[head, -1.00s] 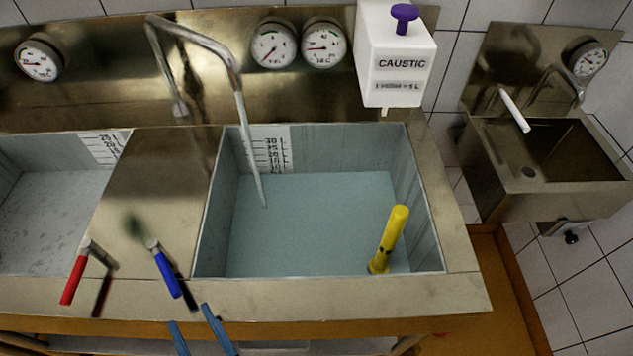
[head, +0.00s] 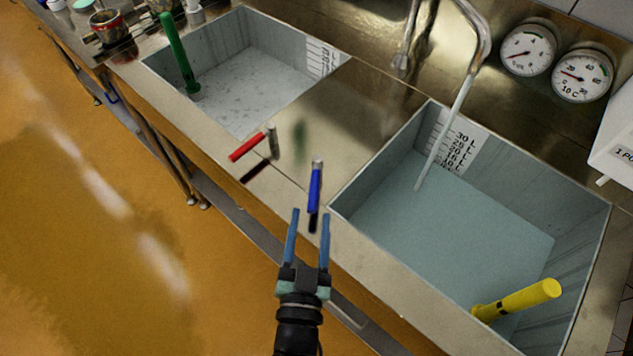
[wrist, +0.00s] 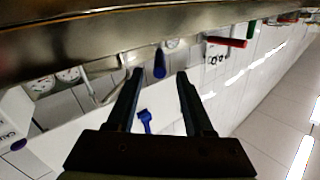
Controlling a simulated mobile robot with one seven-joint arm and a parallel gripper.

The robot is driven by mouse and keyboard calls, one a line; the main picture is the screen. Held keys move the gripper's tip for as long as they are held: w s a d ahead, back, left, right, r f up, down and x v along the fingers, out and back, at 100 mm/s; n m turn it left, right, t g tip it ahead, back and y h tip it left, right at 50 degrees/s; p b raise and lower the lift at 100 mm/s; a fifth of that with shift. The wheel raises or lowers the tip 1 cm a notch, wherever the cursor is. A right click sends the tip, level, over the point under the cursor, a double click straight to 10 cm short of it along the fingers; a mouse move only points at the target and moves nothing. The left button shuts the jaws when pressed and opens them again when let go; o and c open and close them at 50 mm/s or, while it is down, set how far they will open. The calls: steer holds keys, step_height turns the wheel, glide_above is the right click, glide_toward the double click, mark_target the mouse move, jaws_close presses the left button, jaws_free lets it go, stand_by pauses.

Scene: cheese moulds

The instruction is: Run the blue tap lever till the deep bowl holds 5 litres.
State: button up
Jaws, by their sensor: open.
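The blue tap lever (head: 315,188) stands on the steel rim between two sunken bowls; it also shows in the wrist view (wrist: 160,64). My gripper (head: 309,213) is open and empty. Its fingertips are close in front of the lever, roughly one on each side; I cannot tell if they touch it. The right bowl (head: 590,290) holds pale blue water. A thin stream (head: 443,135) falls into it from the curved spout (head: 478,30). Its litre scale (head: 452,148) reads 30 at the top; the mark at the waterline is too small to read surely.
A red lever (head: 250,145) stands left of the blue one. The left bowl (head: 165,75) looks without water and has a green stick (head: 178,55) in it. A yellow stick (head: 520,298) stands in the right bowl. Dials (head: 528,50) hang behind. Open orange floor lies left.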

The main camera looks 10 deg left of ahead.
mark_target(317, 168)
steer(key=w, duration=0.8)
steer(key=shift+a+p, duration=0.25)
steer(key=shift+p, duration=0.1)
steer(key=shift+c, duration=0.2)
jaws_close()
stand_by(0.8)
